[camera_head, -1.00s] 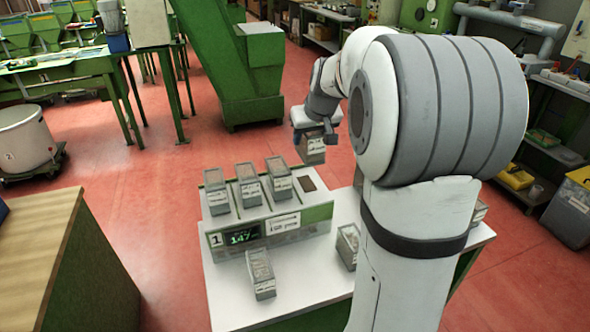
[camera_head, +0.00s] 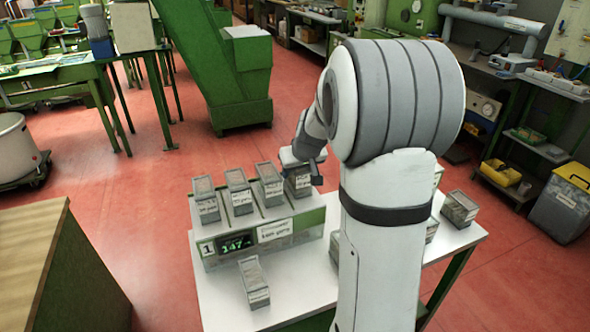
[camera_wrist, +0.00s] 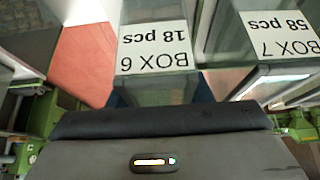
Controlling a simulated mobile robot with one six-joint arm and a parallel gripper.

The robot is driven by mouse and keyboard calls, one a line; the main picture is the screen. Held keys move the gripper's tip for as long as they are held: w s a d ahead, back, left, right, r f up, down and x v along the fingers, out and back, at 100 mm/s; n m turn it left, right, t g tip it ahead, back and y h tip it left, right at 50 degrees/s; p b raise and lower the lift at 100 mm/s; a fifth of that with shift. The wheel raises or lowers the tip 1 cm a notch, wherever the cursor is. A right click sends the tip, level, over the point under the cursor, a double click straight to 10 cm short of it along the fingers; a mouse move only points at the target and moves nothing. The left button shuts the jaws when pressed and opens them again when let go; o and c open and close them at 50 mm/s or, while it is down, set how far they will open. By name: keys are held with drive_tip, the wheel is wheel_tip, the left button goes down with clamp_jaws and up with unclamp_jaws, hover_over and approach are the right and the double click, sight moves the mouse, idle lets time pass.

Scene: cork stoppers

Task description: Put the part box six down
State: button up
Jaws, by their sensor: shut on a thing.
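The box labelled BOX 6, 18 pcs (camera_wrist: 152,48) is a grey see-through part box, its label upside down in the wrist view. My gripper (camera_head: 301,170) is shut on it and holds it upright. In the head view the held box (camera_head: 299,186) is at the rightmost place of the green-fronted rack (camera_head: 310,218), in line with three boxes there. I cannot tell whether its bottom touches the rack. The box labelled BOX 7, 58 pcs (camera_wrist: 275,35) stands close beside it in the wrist view. The fingertips are largely hidden.
Rack boxes stand to the left (camera_head: 206,200), (camera_head: 238,192) and nearest the held box (camera_head: 268,184). A lit display (camera_head: 236,243) is on the rack front. A loose box (camera_head: 254,282) lies on the white table (camera_head: 215,300); another box (camera_head: 459,208) is at right.

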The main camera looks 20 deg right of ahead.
drive_tip(key=shift+f, duration=0.1)
drive_tip(key=o, duration=1)
drive_tip(key=shift+r, duration=0.3)
drive_tip(key=v, duration=1.1)
drive_tip(key=s+a+f+g, duration=0.1)
drive_tip(key=s+a+f, duration=0.1)
drive_tip(key=s+a, duration=0.2)
drive_tip(key=s+a+f+g, duration=0.1)
drive_tip(key=s+a, duration=0.3)
drive_tip(key=s, duration=0.7)
drive_tip(key=s+a+f+g, duration=0.1)
drive_tip(key=s+a+f, duration=0.3)
drive_tip(key=s, duration=0.4)
drive_tip(key=shift+b, duration=0.3)
